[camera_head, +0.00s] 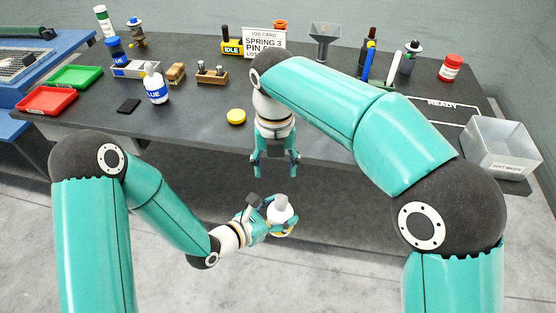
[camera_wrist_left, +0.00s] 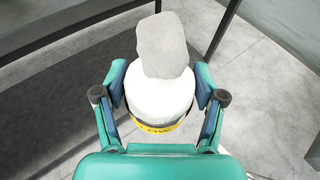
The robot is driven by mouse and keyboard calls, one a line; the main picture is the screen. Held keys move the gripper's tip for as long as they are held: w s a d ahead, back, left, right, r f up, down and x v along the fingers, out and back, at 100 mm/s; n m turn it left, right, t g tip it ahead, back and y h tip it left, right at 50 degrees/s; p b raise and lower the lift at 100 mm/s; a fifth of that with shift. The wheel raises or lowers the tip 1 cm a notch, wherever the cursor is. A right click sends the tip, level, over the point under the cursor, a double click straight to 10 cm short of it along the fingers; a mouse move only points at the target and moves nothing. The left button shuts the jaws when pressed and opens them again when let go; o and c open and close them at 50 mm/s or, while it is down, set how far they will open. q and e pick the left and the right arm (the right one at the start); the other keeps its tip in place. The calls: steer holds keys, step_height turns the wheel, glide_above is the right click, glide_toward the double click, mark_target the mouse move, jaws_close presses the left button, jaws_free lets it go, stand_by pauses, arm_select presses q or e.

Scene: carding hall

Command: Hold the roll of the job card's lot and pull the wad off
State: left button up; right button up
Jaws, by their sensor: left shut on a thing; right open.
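My left gripper (camera_head: 279,213) is shut on a white roll (camera_head: 283,215), held in front of the table edge. In the left wrist view the roll (camera_wrist_left: 158,98) sits between both fingers. Its yellow band (camera_wrist_left: 160,127) shows only part of its lettering, "LOW". A grey wad (camera_wrist_left: 163,45) sticks out of the roll's far end; it looks pale in the head view (camera_head: 281,200). My right gripper (camera_head: 276,168) is open and empty, pointing down above the roll in the picture.
A clear bin (camera_head: 500,150) labelled as soft waste stands at the table's right end, beside a "READY" outline (camera_head: 441,104). A yellow disc (camera_head: 236,117) lies near the front edge. A glue bottle (camera_head: 154,85), green tray (camera_head: 75,78) and red tray (camera_head: 46,101) are left.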

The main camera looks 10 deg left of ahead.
mark_target(276, 194)
step_height(276, 194, down, 10)
steer(key=shift+f, duration=0.25)
stand_by(0.3)
steer(key=c, duration=1)
jaws_close()
steer(key=shift+a, duration=0.15)
steer(key=shift+s, duration=0.1)
steer(key=shift+r, duration=0.15)
steer(key=shift+a, duration=0.15)
